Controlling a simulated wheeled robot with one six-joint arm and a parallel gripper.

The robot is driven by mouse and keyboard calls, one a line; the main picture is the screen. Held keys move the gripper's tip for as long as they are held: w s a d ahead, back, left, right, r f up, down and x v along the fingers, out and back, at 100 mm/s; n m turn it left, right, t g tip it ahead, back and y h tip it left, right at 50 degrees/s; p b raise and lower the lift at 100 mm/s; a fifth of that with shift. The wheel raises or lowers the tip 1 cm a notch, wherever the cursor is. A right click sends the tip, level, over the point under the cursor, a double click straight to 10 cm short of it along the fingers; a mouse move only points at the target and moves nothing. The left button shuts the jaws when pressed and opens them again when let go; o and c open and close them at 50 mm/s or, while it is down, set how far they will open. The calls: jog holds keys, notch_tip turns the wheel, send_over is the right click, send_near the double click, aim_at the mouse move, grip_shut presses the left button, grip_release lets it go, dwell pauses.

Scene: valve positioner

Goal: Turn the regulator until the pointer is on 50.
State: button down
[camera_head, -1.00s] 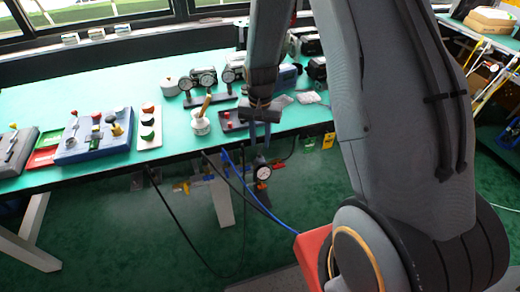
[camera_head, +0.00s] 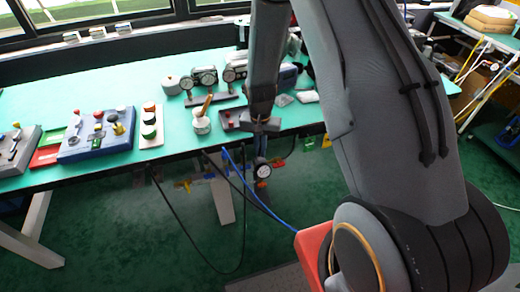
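The regulator's round white-faced gauge (camera_head: 263,171) hangs below the front edge of the table, with dark parts of the regulator around it. Its pointer and numbers are too small to read. My gripper (camera_head: 262,150) points straight down in front of the table edge, just above the gauge. Its fingers overlap in this view, so I cannot tell the gap between them or whether they touch the regulator's knob. The knob itself is hidden or not distinguishable behind the fingers.
The green table (camera_head: 175,128) carries a blue control box (camera_head: 95,145), a button strip (camera_head: 150,125), a white pot (camera_head: 201,124) and gauges on a stand (camera_head: 209,76). A blue hose (camera_head: 262,205) and black cables hang below the edge. Colored valves (camera_head: 195,183) sit left of the gauge.

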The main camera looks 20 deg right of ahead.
aim_at(260, 149)
jog(key=shift+m, duration=2.8)
jog(key=c, duration=1.9)
grip_release()
jog(key=shift+o, duration=0.2)
jog(key=shift+r, duration=0.1)
jog(key=shift+r+b, duration=1.05)
jog(key=shift+r, duration=2.8)
